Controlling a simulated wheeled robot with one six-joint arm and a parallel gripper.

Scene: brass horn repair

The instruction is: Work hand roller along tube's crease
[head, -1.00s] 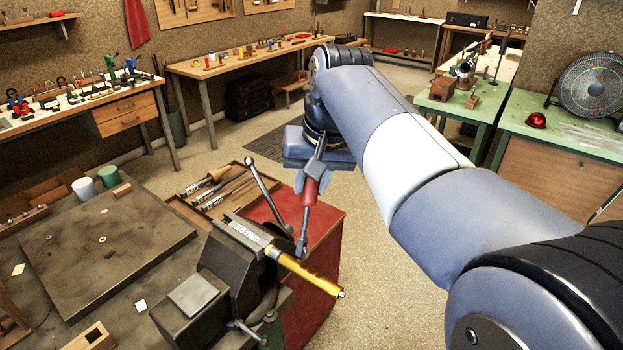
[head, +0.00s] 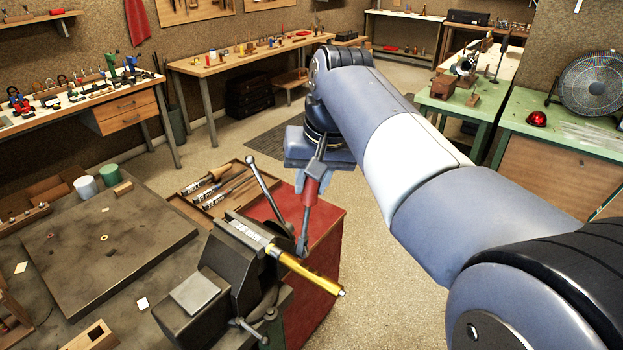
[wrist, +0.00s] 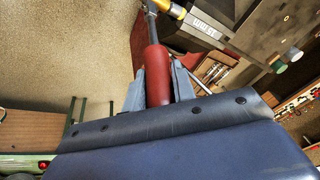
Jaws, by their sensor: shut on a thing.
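My gripper (head: 311,183) is shut on the red handle of the hand roller (head: 313,189), which points down at the vise. In the wrist view my gripper's fingers (wrist: 157,88) sit on both sides of the red handle (wrist: 157,70). The roller's metal end (head: 302,243) is at the brass tube (head: 316,278), close to the vise jaws; I cannot tell if it touches. The tube sticks out to the right from the dark vise (head: 233,255), which clamps its other end. The crease itself is too small to make out.
A wooden tool tray (head: 181,205) lies behind the vise, next to a red cabinet top (head: 318,228). A dark steel plate (head: 100,255) lies on the bench at left. Open floor lies to the right.

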